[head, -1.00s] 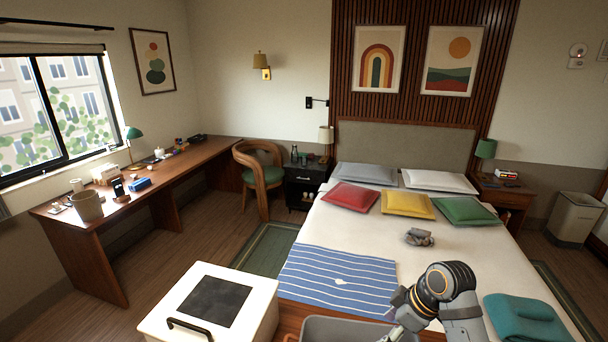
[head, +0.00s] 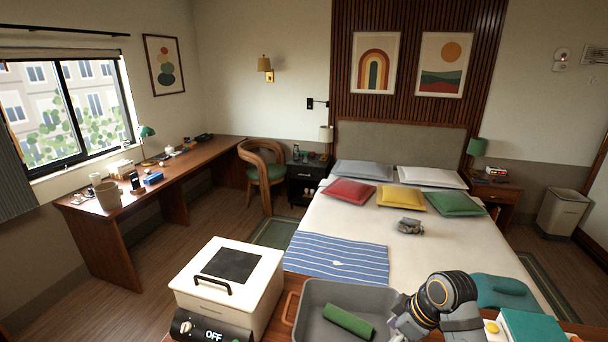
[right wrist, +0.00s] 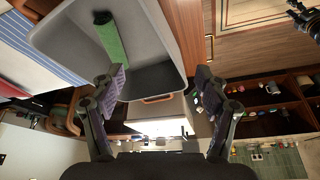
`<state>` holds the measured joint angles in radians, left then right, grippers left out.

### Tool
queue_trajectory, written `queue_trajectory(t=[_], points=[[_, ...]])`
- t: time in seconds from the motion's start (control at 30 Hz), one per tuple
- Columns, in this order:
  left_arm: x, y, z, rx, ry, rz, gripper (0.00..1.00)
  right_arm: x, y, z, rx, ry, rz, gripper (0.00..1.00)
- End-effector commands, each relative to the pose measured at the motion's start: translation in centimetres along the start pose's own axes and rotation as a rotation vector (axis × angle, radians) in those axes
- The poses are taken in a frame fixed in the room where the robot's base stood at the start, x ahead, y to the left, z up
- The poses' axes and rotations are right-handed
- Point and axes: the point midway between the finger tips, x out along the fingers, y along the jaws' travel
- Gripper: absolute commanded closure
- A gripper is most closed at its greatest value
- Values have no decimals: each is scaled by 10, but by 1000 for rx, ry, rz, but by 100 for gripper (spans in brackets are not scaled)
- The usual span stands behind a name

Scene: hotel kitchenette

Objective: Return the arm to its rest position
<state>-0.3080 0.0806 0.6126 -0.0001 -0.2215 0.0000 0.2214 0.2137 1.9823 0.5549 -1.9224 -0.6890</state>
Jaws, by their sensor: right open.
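My right arm comes in at the lower right of the head view, beside the right end of a grey bin (head: 300,318). Its gripper is mostly hidden there by the arm and the picture's bottom edge. In the right wrist view my right gripper (right wrist: 160,82) has its two dark fingers spread apart with nothing between them. The grey bin (right wrist: 70,42) shows at the upper left of that view, with a green roll (right wrist: 110,42) lying in it. The green roll also shows in the head view (head: 348,321).
A white lidded appliance (head: 262,305) with a black handle and an "OFF" display stands left of the bin. A teal-topped box (head: 533,328) stands right of my arm. Behind is the bed (head: 450,245) with a striped blue runner (head: 335,258) and a folded teal towel (head: 500,291).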

Motion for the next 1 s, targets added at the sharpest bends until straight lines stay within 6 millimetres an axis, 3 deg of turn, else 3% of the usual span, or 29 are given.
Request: queue_trajectory(t=[0.23, 0.5, 0.73, 1.0], points=[[0, 0, -21, -1, 33, 0, 60, 22, -22, 32, 161, -35, 57, 25], [0, 0, -19, -1, 29, 0, 60, 39, -54, 78, 386, -73, 155, 25], [0, 0, -3, 0, 4, 1, 60, 39, -81, 117, 576, -92, 255, 25], [0, 0, -11, -1, 16, 1, 60, 23, -112, 160, 784, -99, 386, 25]])
